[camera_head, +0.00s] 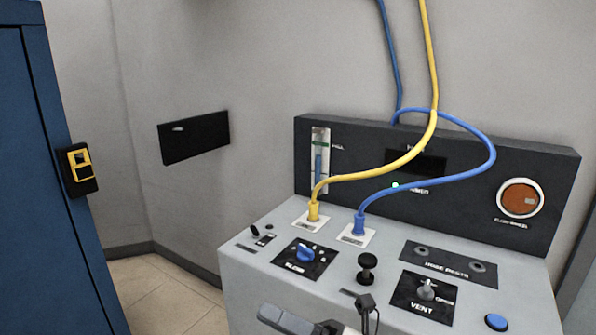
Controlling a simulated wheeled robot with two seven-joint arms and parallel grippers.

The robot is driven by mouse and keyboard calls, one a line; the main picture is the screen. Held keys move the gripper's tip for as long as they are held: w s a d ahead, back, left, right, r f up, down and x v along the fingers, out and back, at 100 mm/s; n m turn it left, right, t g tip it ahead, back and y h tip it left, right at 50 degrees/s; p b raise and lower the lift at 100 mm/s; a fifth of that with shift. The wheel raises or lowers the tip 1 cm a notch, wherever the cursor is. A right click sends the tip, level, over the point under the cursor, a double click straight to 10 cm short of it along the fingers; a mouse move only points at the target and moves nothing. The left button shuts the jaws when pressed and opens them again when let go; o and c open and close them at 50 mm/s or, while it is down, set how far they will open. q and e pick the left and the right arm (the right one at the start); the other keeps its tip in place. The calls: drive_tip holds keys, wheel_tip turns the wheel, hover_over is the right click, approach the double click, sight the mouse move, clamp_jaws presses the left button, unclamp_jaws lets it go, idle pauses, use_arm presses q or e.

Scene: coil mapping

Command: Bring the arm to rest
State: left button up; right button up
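A grey and dark shape at the bottom edge, in front of the console, looks like part of my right gripper (292,320). It is cut off by the frame, so I cannot tell whether its fingers are open or shut. My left gripper is not in view. The grey console (240,275) stands against the wall. A yellow hose (400,160) and a blue hose (455,178) are plugged side by side into its top.
The console top carries a blue flow knob (306,252), a black knob (367,268), a vent lever (427,290) and a blue button (497,322). A dark back panel (545,180) rises behind. A blue cabinet (45,200) stands at left, with tiled floor (160,290) between.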

drive_tip(key=s+d+f+n+t+h, duration=0.1)
drive_tip(key=s+d+f+n+h, duration=0.3)
drive_tip(key=n, duration=0.7)
drive_tip(key=s+d+f+n+t+h, duration=0.2)
drive_tip(key=s+d+f+n+h, duration=0.2)
drive_tip(key=d+f+n+h, duration=0.3)
drive_tip(key=s+d+f+n+t+h, duration=0.1)
drive_tip(key=s+d+f+n+h, duration=0.3)
drive_tip(key=f+n+h, duration=0.3)
wheel_tip(320, 180, down, 4)
drive_tip(key=d+n, duration=0.1)
drive_tip(key=n, duration=0.9)
drive_tip(key=shift+d+f+t, duration=0.2)
drive_tip(key=shift+d+t, duration=0.1)
drive_tip(key=shift+t, duration=0.1)
drive_tip(key=shift+s, duration=0.1)
